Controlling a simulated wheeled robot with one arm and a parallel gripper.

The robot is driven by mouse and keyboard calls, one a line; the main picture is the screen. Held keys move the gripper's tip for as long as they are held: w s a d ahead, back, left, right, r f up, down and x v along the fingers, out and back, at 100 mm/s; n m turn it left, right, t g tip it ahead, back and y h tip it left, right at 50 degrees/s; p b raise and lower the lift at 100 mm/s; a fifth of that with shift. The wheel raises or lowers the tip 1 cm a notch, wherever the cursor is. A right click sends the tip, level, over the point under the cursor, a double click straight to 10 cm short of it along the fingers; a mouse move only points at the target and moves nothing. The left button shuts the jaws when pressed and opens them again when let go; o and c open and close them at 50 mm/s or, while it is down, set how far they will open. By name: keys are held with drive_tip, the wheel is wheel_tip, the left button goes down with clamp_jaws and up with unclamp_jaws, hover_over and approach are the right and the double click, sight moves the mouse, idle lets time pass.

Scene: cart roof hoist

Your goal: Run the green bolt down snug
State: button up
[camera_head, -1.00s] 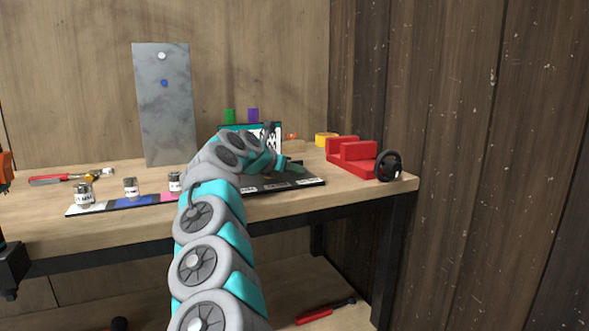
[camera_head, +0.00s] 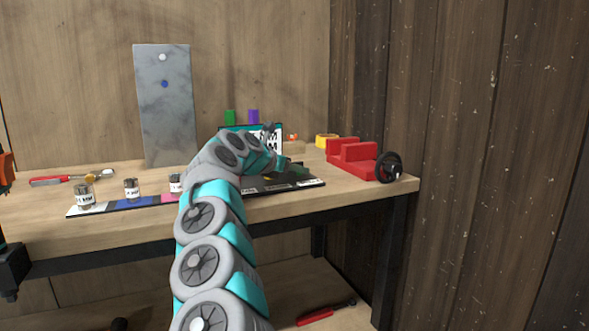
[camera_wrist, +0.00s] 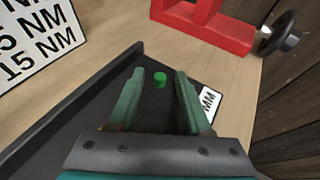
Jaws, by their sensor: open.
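In the wrist view a small green cylinder (camera_wrist: 159,80) stands upright on a black tray (camera_wrist: 75,110), between the tips of my gripper and apart from both. I cannot tell from its look whether it is the green bolt or another green piece. My gripper (camera_wrist: 159,72) is open and empty, with its two greenish fingers pointing at the cylinder. In the head view my gripper (camera_head: 292,168) is low over the right part of the black tray (camera_head: 308,182), and my arm hides much of that area.
A grey metal plate (camera_head: 166,110) with a white and a blue bolt stands at the back. A red block (camera_head: 352,160) and black handwheel (camera_head: 388,167) are to the right. Jars (camera_head: 84,196) stand at the left. A torque sign (camera_wrist: 35,40) is close by.

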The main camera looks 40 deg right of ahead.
drive_tip(key=shift+b+v, duration=0.5)
drive_tip(key=shift+v, duration=3.4)
